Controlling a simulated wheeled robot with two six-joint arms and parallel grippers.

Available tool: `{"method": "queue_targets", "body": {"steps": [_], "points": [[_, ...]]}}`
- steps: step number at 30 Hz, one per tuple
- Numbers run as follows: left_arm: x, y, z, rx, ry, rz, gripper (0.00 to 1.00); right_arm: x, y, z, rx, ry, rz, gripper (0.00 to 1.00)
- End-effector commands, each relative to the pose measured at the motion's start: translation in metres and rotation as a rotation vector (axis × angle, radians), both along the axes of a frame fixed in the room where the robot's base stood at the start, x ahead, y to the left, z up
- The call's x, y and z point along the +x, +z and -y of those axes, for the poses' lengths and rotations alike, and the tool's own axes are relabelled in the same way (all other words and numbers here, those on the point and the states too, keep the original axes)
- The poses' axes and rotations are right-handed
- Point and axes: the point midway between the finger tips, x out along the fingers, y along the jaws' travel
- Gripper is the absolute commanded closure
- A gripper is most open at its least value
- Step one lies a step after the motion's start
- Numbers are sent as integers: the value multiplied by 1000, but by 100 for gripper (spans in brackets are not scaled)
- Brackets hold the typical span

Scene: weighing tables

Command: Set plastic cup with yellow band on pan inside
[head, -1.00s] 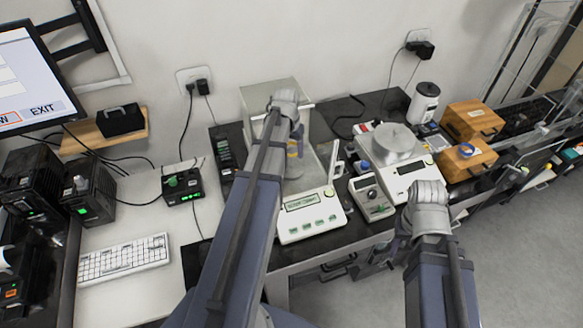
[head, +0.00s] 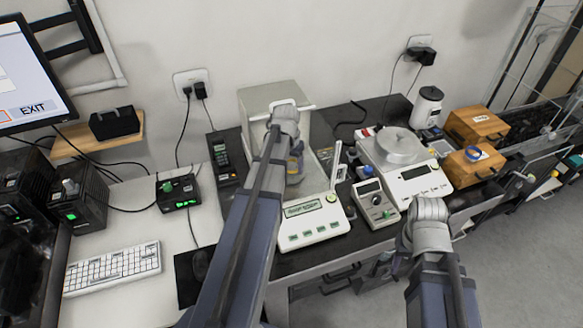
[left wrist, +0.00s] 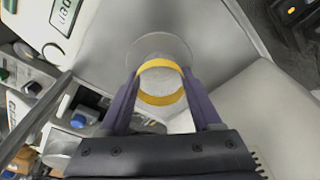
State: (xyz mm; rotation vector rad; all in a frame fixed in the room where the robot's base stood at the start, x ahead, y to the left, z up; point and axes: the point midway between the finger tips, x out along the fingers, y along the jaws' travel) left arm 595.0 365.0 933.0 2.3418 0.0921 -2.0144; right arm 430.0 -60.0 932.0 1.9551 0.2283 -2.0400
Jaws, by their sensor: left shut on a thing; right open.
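The plastic cup with the yellow band (left wrist: 160,84) is between the fingers of my left gripper (left wrist: 163,98), which is shut on it. In the head view, the left gripper (head: 294,160) is inside the boxy weighing chamber of the white balance (head: 312,222), and my arm hides much of it. The round pan (left wrist: 162,43) shows behind the cup in the left wrist view. I cannot tell whether the cup touches the pan. My right gripper (head: 398,262) is open and empty at the table's front edge, partly hidden by its own wrist.
A second balance with a round metal pan (head: 397,147) stands to the right, with a small grey meter (head: 376,203) beside it. Wooden boxes (head: 478,124) and a white canister (head: 427,106) stand farther right. The chamber walls (head: 262,97) closely surround the left gripper.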

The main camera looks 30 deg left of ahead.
Motion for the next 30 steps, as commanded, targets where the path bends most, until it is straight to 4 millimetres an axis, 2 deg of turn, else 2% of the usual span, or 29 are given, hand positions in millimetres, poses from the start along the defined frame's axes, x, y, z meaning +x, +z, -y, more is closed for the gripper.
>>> {"method": "queue_targets", "body": {"steps": [5,6,13,23,30], "points": [[0,-5,0,0,0,0,95,0,-5,0,0,0,0,50],[0,-3,0,0,0,0,31,0,-3,0,0,0,0,50],[0,-3,0,0,0,0,6,0,-3,0,0,0,0,50],[0,-2,0,0,0,0,5,0,-2,0,0,0,0,50],[-2,13,0,0,0,0,5,0,13,0,0,0,0,50]]}}
